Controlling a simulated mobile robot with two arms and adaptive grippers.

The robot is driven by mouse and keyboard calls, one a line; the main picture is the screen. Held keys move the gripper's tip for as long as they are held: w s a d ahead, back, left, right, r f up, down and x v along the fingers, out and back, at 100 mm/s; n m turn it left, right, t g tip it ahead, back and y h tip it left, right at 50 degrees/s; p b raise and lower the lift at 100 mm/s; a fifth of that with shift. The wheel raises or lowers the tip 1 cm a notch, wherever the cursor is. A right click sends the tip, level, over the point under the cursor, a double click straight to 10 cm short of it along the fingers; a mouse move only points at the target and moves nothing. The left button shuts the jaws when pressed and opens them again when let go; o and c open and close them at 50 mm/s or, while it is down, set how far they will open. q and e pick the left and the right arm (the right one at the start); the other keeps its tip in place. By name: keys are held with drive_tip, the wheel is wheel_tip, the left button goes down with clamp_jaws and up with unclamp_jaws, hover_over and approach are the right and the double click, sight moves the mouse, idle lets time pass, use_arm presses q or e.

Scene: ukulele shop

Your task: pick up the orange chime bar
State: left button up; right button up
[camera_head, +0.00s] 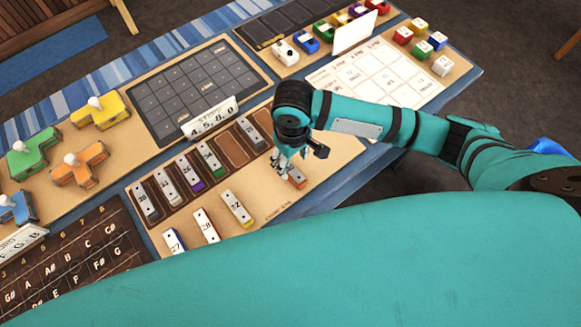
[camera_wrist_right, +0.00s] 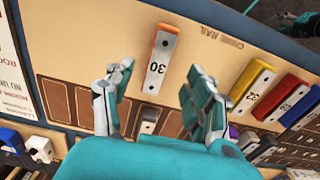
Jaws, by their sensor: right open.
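The orange chime bar (camera_head: 297,179) lies on the tan board near its front edge, partly hidden by my right gripper (camera_head: 290,160). In the right wrist view the orange chime bar (camera_wrist_right: 160,60) has a white top marked 30 and orange sides. There my right gripper (camera_wrist_right: 158,78) is open. Its two fingers appear on either side of the bar's near end, apart from it. The bar looks ungripped.
Yellow (camera_head: 237,208), red (camera_head: 206,225) and blue (camera_head: 174,241) chime bars lie in a row to the left on the board. Several more sit in brown slots behind, by a white number card (camera_head: 210,118). A white printed sheet (camera_head: 375,78) lies at the right.

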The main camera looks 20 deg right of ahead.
sight(293, 170)
drive_tip(key=shift+s+d+f+p, duration=0.1)
drive_tip(key=shift+f+p, duration=0.55)
drive_tip(key=shift+f, duration=2.45)
drive_tip(key=shift+c, duration=0.2)
clamp_jaws()
